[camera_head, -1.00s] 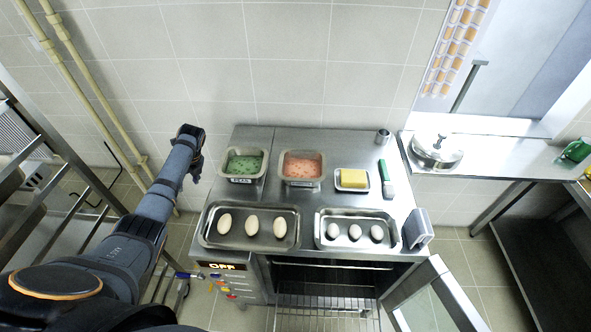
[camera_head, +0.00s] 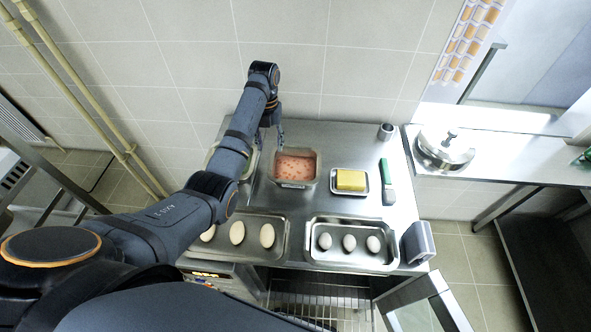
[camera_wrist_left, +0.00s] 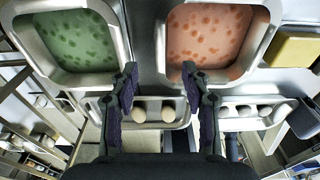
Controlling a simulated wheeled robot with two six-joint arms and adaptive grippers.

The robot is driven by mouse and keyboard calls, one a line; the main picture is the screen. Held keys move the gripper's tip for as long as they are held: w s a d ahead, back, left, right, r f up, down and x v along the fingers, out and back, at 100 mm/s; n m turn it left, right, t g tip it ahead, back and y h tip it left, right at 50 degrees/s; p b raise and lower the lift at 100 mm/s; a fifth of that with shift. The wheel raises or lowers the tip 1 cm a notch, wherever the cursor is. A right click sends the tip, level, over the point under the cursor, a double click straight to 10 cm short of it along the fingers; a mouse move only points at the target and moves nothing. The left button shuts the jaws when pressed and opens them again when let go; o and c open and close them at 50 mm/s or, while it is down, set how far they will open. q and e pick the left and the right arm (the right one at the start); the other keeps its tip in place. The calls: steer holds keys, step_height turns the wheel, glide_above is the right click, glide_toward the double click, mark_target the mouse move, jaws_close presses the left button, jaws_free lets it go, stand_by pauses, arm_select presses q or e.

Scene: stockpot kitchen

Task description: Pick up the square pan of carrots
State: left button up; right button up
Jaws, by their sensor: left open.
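The square pan of carrots (camera_head: 294,184) is a metal pan with orange-pink, speckled contents, standing near the back of the steel counter. My left gripper (camera_head: 272,124) is open and empty, above and just behind the pan's back left corner in the head view. In the left wrist view, the pan (camera_wrist_left: 259,42) is at the upper right, and the right finger of the gripper (camera_wrist_left: 160,78) overlaps its edge. I cannot tell whether they touch. My right gripper is not in view.
A square pan with green contents (camera_wrist_left: 121,40) stands left of the carrots, mostly behind my left arm in the head view. A yellow block (camera_head: 350,180) on a small tray is at the right. Egg trays (camera_head: 349,264) line the front. A green-handled tool (camera_head: 387,181) lies farther right.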

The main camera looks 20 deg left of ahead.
mark_target(272, 162)
arm_select(q)
step_height(272, 162, down, 3)
steer(key=shift+s+f+p, duration=0.1)
steer(key=shift+p, duration=0.35)
steer(key=shift+w+d+f, duration=0.1)
steer(key=shift+w+f, duration=0.15)
steer(key=shift+f, duration=0.4)
steer(key=shift+s+d+f+p, duration=0.1)
steer(key=shift+s+f+p, duration=0.15)
steer(key=shift+f+p, duration=0.3)
steer(key=shift+s+f+p, duration=0.25)
steer(key=shift+f+p, duration=0.25)
steer(key=shift+p, duration=0.05)
steer(key=f, duration=0.2)
steer(key=shift+s+f, duration=0.2)
steer(key=shift+f, duration=0.15)
jaws_close()
arm_select(e)
steer(key=shift+w+d+r, duration=0.1)
steer(key=shift+w+r, duration=0.35)
steer(key=shift+r, duration=0.15)
steer(key=shift+w+r, duration=0.4)
steer(key=shift+r, duration=0.2)
arm_select(q)
steer(key=shift+r, duration=0.1)
